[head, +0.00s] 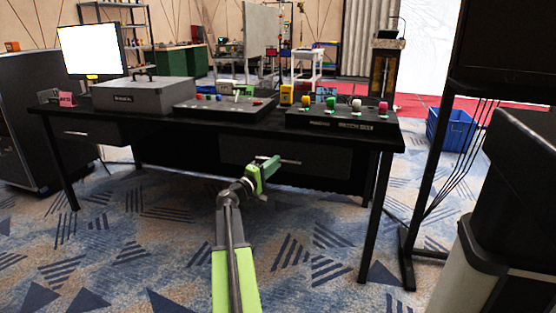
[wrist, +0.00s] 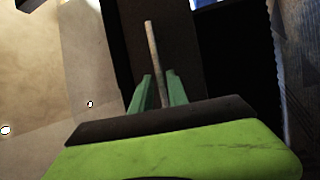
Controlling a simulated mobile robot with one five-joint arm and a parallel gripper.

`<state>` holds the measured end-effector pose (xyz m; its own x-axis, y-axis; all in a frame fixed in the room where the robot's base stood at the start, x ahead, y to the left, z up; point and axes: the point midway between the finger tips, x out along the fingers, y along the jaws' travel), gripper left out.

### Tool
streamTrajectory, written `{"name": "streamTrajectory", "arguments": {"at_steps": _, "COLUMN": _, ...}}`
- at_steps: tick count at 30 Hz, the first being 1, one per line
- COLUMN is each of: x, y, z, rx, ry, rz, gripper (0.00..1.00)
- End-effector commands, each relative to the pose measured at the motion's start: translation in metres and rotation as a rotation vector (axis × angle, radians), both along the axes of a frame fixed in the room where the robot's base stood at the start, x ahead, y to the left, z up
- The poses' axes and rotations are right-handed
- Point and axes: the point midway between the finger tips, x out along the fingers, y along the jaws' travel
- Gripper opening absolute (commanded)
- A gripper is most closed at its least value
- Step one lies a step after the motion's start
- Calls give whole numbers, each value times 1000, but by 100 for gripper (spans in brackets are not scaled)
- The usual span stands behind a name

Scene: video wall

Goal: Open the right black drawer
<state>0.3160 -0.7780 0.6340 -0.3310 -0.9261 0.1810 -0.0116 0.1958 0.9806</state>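The black desk (head: 170,129) has a drawer on its right side, the right black drawer (head: 325,160), with a thin bar handle (head: 289,161). The drawer front looks flush with the desk. My gripper (head: 268,172) has green fingers and is at the left end of this handle. In the wrist view, the handle bar (wrist: 152,45) runs between the two fingers of my gripper (wrist: 159,85). Narrow gaps seem to show beside the bar at the fingertips, so the fingers look open around it. Whether either finger touches the bar is unclear.
A left drawer (head: 88,131) is in the same desk. A grey case (head: 140,96) and control panels with coloured buttons (head: 340,122) sit on top. A desk leg (head: 376,220) and a dark stand (head: 408,255) are at the right. The patterned carpet in front is clear.

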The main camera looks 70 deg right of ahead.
Motion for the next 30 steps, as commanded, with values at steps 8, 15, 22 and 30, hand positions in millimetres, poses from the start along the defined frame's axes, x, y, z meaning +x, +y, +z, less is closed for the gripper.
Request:
{"name": "streamTrajectory", "arguments": {"at_steps": 8, "x": -9, "y": -26, "z": 5, "rx": 0, "ry": 0, "rz": 0, "gripper": 20}}
{"name": "streamTrajectory", "arguments": {"at_steps": 15, "x": -9, "y": -26, "z": 5, "rx": 0, "ry": 0, "rz": 0, "gripper": 20}}
{"name": "streamTrajectory", "arguments": {"at_steps": 22, "x": -10, "y": -26, "z": 5, "rx": 0, "ry": 0, "rz": 0, "gripper": 0}}
{"name": "streamTrajectory", "arguments": {"at_steps": 30, "x": -10, "y": -26, "z": 5, "rx": 0, "ry": 0, "rz": -1, "gripper": 0}}
